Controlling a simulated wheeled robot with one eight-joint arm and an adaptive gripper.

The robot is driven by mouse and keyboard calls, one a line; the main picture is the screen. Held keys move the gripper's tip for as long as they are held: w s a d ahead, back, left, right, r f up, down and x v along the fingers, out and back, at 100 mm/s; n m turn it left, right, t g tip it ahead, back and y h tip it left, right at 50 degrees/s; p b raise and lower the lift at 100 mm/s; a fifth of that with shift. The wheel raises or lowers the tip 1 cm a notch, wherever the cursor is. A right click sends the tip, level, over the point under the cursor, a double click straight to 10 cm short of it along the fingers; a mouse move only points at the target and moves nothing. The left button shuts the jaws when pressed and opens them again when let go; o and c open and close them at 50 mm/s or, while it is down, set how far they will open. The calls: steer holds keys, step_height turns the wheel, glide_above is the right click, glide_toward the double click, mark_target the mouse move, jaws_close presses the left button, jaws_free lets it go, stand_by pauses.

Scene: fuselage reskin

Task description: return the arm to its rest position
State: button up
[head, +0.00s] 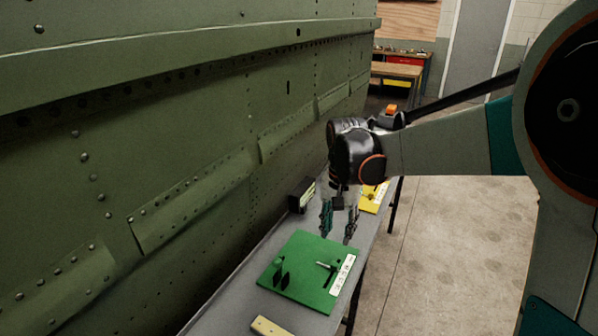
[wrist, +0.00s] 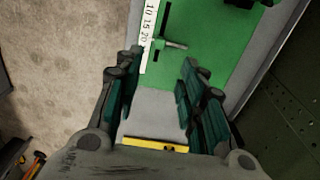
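My gripper (head: 338,222) hangs from my arm over the grey bench (head: 228,318), pointing down, just behind the green board. In the wrist view my gripper (wrist: 158,98) has its two fingers spread apart with nothing between them. The green board (head: 290,268) lies on the bench with dark pieces and a small pin-like part on it. It also shows in the wrist view (wrist: 205,35), with a white numbered strip (wrist: 149,35) along its edge.
A green riveted fuselage wall (head: 180,130) runs along the left of the bench. A black box (head: 300,195) and a yellow board (head: 372,197) stand farther back. A pale yellow block (head: 272,328) lies at the front. Open floor (head: 460,250) is to the right.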

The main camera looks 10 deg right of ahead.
steer(key=s+r+n+t, duration=0.2)
steer(key=s+n+t, duration=0.1)
steer(key=s, duration=0.7)
steer(key=s+d+r+n+t, duration=0.1)
steer(key=s+r+n+t, duration=0.2)
steer(key=s, duration=0.8)
steer(key=shift+n+t, duration=0.6)
